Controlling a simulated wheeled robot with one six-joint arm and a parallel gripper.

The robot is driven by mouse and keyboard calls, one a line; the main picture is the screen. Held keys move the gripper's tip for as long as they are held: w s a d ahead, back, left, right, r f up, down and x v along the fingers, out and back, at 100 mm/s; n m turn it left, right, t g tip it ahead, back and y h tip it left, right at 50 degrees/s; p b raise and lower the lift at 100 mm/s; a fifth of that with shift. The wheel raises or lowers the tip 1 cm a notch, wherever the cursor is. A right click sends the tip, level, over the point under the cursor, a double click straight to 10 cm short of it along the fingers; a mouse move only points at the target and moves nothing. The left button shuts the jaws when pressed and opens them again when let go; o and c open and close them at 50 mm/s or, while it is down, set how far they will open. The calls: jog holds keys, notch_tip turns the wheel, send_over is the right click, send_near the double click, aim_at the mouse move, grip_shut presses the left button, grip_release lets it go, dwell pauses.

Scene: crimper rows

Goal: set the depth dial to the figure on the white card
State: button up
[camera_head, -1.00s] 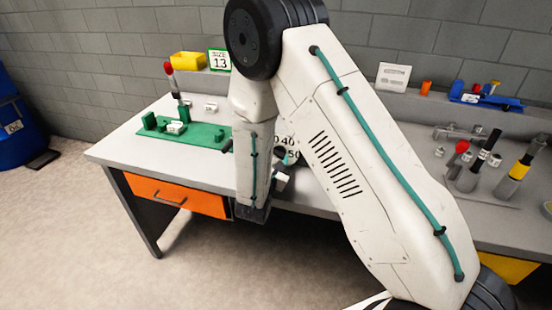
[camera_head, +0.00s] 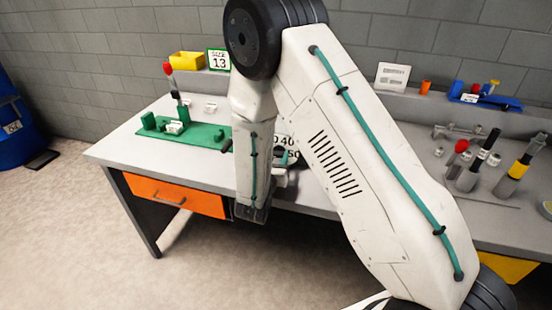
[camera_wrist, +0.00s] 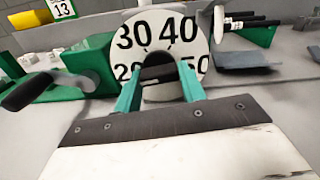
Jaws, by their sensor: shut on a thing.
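The depth dial (camera_wrist: 157,17) is a round white plate in the wrist view, with the figures 20, 30, 40 and 50 around it. My gripper (camera_wrist: 160,76) has its teal fingers shut on the dark knob (camera_wrist: 158,73) at the dial's middle. The knob's pointer cannot be made out clearly. In the head view my arm hides most of the dial (camera_head: 291,145). A white card with a green border (camera_head: 219,61) stands on the back ledge and reads "SIZE 13". Another white card (camera_head: 393,75) further right has print too small to read.
A green crimper (camera_head: 205,134) with a red-tipped lever stands left of my arm on the grey bench (camera_head: 120,150). A dark handle (camera_wrist: 28,92) is close on the left in the wrist view. Several tools stand at the right, near a blue tray (camera_head: 490,101). An orange drawer (camera_head: 175,195) is below.

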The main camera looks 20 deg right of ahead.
jog(key=shift+a, duration=0.1)
jog(key=o, duration=1)
jog(key=v, duration=0.7)
jog(key=shift+s+a, duration=0.25)
